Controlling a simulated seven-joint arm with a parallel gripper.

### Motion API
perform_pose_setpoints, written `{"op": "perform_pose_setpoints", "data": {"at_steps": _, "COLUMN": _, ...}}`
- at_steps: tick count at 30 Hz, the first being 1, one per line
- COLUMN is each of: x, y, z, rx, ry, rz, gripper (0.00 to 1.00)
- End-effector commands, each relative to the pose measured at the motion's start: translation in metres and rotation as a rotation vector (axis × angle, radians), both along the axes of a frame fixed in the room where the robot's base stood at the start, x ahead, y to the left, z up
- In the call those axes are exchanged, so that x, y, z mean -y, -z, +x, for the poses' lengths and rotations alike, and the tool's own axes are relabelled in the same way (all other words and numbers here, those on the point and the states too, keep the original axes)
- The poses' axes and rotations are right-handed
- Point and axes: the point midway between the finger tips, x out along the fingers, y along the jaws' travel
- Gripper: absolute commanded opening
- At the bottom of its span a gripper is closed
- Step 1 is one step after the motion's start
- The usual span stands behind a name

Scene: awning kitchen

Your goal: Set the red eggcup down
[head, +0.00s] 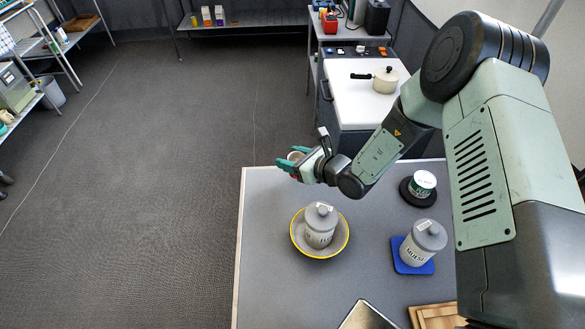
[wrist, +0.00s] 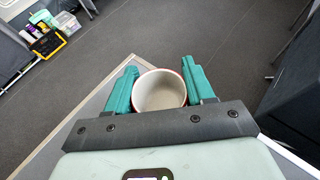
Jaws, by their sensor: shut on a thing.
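The red eggcup (wrist: 160,91) sits between the teal fingers of my gripper (wrist: 160,85) in the wrist view. Its pale inside and red rim show, and it looks empty. In the head view my gripper (head: 287,168) is shut on the eggcup (head: 295,157) above the far left corner of the grey table (head: 262,290). The eggcup is mostly hidden by the fingers there. I cannot tell how high it is above the table.
A grey lidded jar (head: 320,229) stands in a yellow-rimmed bowl (head: 296,240). Another jar (head: 418,248) stands on a blue mat (head: 400,266). The table's left strip is clear. A pan (head: 385,82) sits behind.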

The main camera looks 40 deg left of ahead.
Motion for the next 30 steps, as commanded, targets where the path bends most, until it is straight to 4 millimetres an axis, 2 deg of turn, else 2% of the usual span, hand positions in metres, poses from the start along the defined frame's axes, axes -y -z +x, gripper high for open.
{"op": "perform_pose_setpoints", "data": {"at_steps": 9, "x": 0.0, "y": 0.037, "z": -0.001, "rx": -0.001, "ry": -0.001, "rz": 0.0, "gripper": 0.22}}
{"op": "perform_pose_setpoints", "data": {"at_steps": 20, "x": 0.0, "y": 0.041, "z": 0.0, "rx": -0.001, "ry": 0.0, "rz": 0.001, "gripper": 0.22}}
{"op": "perform_pose_setpoints", "data": {"at_steps": 21, "x": 0.0, "y": 0.041, "z": 0.0, "rx": -0.001, "ry": 0.0, "rz": 0.001, "gripper": 0.57}}
{"op": "perform_pose_setpoints", "data": {"at_steps": 25, "x": 0.0, "y": 0.041, "z": 0.0, "rx": -0.001, "ry": 0.0, "rz": 0.0, "gripper": 0.77}}
{"op": "perform_pose_setpoints", "data": {"at_steps": 30, "x": 0.0, "y": 0.041, "z": 0.0, "rx": 0.0, "ry": 0.0, "rz": 0.001, "gripper": 0.78}}
